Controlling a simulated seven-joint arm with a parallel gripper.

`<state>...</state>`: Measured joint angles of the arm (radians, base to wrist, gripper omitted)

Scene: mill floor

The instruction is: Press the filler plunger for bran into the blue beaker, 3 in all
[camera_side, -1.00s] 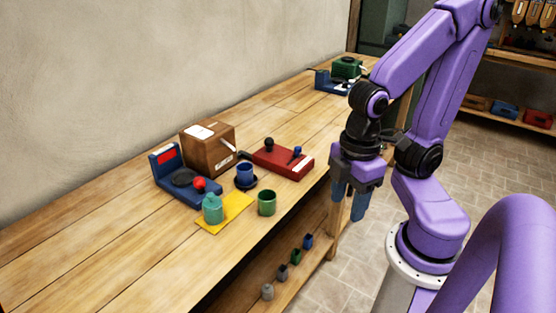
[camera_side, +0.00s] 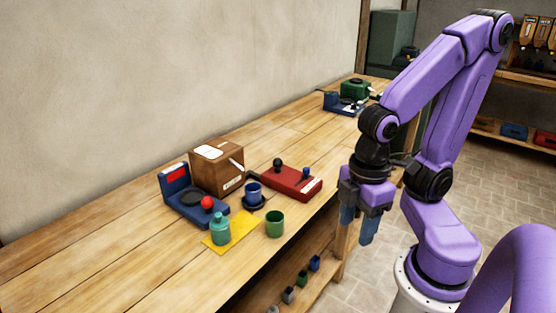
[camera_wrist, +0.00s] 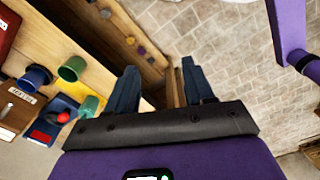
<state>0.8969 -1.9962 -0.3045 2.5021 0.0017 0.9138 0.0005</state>
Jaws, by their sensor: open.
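The blue beaker (camera_side: 253,191) stands upright on a small dark round base on the bench, beside a brown wooden box (camera_side: 217,167) with a pale lever. It also shows in the wrist view (camera_wrist: 36,77). A red block (camera_side: 291,182) with a black knob and a blue knob sits to its right. Several wooden dispensers with pale labels (camera_side: 525,32) hang at the back right; their labels are too small to read. I cannot tell which part is the bran plunger. My gripper (camera_side: 357,222) is open and empty, pointing down off the bench's front edge, right of the beaker.
A blue scale (camera_side: 180,204) with a red button is at left. Small blocks lie on the lower shelf. Stone floor (camera_wrist: 235,60) is clear below my gripper.

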